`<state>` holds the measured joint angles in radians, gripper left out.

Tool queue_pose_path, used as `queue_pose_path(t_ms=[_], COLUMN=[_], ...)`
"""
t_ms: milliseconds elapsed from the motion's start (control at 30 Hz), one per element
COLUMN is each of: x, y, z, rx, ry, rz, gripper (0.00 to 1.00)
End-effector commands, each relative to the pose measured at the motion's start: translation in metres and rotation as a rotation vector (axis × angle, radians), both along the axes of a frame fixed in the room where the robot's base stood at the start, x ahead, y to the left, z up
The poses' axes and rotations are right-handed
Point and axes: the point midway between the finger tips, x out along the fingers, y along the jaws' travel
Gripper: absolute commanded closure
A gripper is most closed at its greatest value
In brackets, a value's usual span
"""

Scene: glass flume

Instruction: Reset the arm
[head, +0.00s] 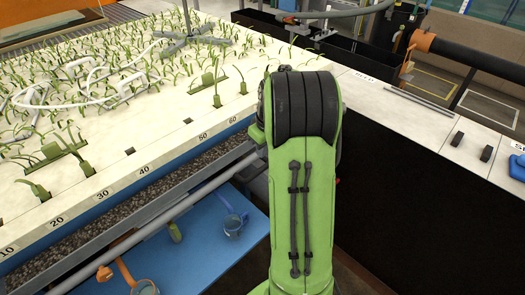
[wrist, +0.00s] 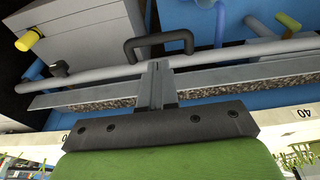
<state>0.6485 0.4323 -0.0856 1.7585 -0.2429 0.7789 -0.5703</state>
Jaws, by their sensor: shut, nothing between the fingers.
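My arm, green with black ribbed bands, stands upright in the right middle of the head view and hides my gripper there. In the wrist view my gripper (wrist: 158,70) shows as two grey fingers pressed together above a dark bolted plate, with nothing between them. In that picture the fingers overlap the strip of gravel and the grey rail (wrist: 230,52) behind them. I cannot tell how far they are from either.
A pale planted bed (head: 100,160) with a numbered edge fills the left of the head view. A grey rail (head: 150,225) runs along its front, above a blue shelf (head: 195,255). A pale counter (head: 400,110) lies right. A black handle (wrist: 160,42) shows in the wrist view.

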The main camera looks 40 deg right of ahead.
Motion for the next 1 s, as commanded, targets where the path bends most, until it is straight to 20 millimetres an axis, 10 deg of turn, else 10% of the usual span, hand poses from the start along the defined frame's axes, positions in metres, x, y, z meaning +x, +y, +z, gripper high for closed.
queue_pose_path(t_ms=[200, 567, 767, 1000], x=[-0.007, -0.007, -0.032, -0.132], y=[-0.001, 0.006, 0.106, 0.218], z=[0.035, 0.042, 0.104, 0.135], rx=[-0.001, -0.004, -0.028, -0.016], ry=[-0.002, -0.008, -0.086, -0.213], rz=[-0.002, 0.001, 0.006, -0.01], gripper=[1.0, 1.0, 1.0, 1.0])
